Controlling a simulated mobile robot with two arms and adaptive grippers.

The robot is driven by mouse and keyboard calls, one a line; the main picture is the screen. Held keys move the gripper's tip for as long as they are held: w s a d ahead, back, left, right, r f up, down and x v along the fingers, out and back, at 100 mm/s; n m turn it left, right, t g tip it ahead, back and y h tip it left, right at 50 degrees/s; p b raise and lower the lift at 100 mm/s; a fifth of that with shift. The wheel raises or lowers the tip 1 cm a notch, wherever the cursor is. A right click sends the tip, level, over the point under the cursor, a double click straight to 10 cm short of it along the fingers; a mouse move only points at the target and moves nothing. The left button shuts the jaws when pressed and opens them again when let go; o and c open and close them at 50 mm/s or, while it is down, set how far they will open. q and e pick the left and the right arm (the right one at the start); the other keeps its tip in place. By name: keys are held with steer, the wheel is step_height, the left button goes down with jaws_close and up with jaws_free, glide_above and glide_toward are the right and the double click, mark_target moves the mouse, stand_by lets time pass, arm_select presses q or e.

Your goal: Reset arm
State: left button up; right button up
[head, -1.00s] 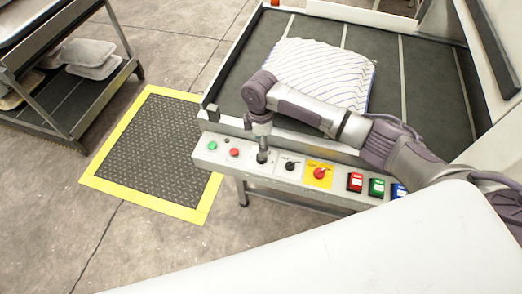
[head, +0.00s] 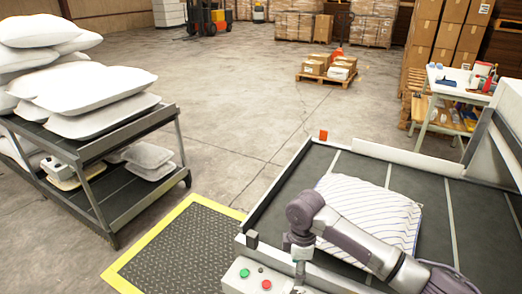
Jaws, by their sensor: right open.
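My right arm comes in from the lower right and bends down at its wrist. My right gripper (head: 298,278) is open and points down over the control panel (head: 240,277) at the machine's front edge. Its fingertips are close to the bottom of the picture, and whether they touch the panel cannot be told. A white pillow with thin blue stripes (head: 372,205) lies flat on the dark conveyor bed behind the arm. The arm hides part of the pillow's near side. My left gripper is not in view.
A green button (head: 244,273) and a red button (head: 266,284) sit left of the gripper. A rack (head: 95,148) with white pillows stands at left. A yellow-edged mat (head: 180,245) lies on the floor. Cartons, a forklift and a white table (head: 455,92) stand farther back.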

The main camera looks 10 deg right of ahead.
steer(key=s+a+f+m+t+y, duration=0.1)
steer(key=s+a+f+m+y, duration=0.1)
steer(key=s+a, duration=0.35)
steer(key=s+a+f+m+t+y, duration=0.1)
steer(key=s+a+f+m, duration=0.15)
steer(key=s, duration=0.55)
steer(key=s+d+r+m+t+h, duration=0.2)
steer(key=s+d+m+h, duration=0.1)
steer(key=s+d+m, duration=0.85)
step_height(320, 180, down, 25)
steer(key=s+d+n+g, duration=0.1)
steer(key=s+d+n, duration=0.1)
steer(key=s+d+f+g, duration=0.1)
steer(key=s+d+f, duration=0.2)
steer(key=s+f, duration=1.3)
steer(key=shift+s+f, duration=0.4)
steer(key=shift+s, duration=0.3)
